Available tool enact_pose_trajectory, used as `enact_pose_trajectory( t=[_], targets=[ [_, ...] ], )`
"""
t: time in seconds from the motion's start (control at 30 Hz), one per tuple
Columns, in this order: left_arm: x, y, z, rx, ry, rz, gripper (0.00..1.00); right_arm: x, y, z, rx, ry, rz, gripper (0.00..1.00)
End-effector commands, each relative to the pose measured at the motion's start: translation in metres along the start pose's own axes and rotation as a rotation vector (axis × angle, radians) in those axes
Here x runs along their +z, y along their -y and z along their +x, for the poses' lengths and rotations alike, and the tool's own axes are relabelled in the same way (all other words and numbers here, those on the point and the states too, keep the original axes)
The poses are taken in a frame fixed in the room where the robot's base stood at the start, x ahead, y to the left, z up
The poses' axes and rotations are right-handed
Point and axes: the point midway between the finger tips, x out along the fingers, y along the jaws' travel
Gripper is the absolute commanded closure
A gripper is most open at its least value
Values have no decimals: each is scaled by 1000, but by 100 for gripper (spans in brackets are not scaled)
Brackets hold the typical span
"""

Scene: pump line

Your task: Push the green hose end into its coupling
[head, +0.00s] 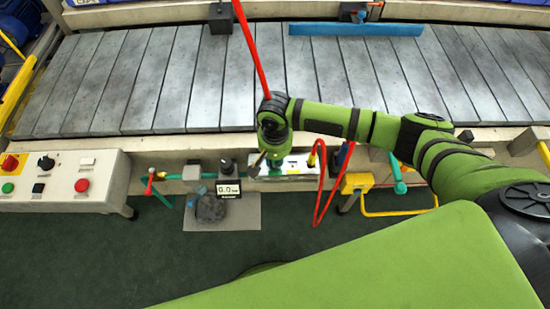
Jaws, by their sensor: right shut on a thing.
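My right gripper (262,160) points down over the white block (296,165) at the conveyor's front edge. Its jaws are small and partly hidden by my wrist. It is shut on what appears to be the green hose end (275,160), of which only a little green shows. I cannot tell the coupling apart under the gripper, nor whether the hose end touches it. My left gripper is not in view.
A red hose (250,45) runs from the top to my wrist; another red hose (317,205) loops beside the block. The slatted conveyor (150,80) is mostly clear.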

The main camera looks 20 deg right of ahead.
Motion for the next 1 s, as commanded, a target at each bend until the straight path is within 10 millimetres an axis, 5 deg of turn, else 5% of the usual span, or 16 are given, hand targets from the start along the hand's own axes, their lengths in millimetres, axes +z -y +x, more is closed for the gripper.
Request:
enact_pose_trajectory(
  t=[0.43, 0.47, 0.5, 0.53, 1.0],
  targets=[
    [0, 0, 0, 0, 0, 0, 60, 0, 0, 3, 0, 0, 0, 100],
    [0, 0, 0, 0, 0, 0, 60, 0, 0, 3, 0, 0, 0, 71],
    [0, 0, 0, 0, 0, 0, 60, 0, 0, 3, 0, 0, 0, 55],
    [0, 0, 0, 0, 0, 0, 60, 0, 0, 3, 0, 0, 0, 51],
    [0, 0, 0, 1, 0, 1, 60, 0, 0, 3, 0, 0, 0, 47]
  ],
)
